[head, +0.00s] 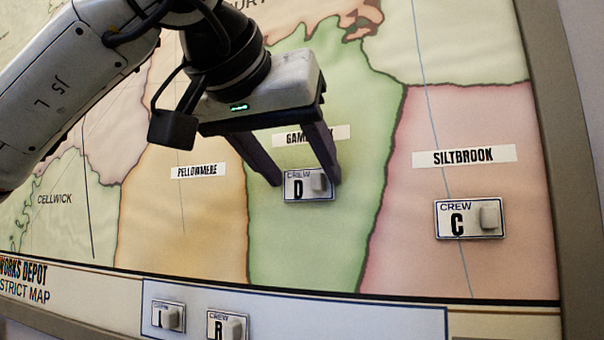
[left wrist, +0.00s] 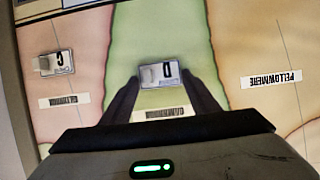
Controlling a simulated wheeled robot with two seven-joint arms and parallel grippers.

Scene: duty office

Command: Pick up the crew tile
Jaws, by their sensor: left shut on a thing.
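The crew tile D (head: 300,190), a small white plate with a dark border, a black letter and a raised light knob, is at the green district of the wall map. It also shows in the left wrist view (left wrist: 168,75), between the fingers. My left gripper (head: 304,183) is shut on this tile, one dark finger on each side of it. The tile looks flat against the map; whether it touches the surface I cannot tell. Crew tile C (head: 468,219) sits in the pink district under the SILTBROOK label. My right gripper is not in view.
Two more crew tiles (head: 168,316) (head: 227,325) sit on the pale strip (head: 370,322) below the map. The PELLOWMERE label (head: 198,171) is on the orange district, left of the gripper. The map's raised frame (head: 565,150) bounds the right side.

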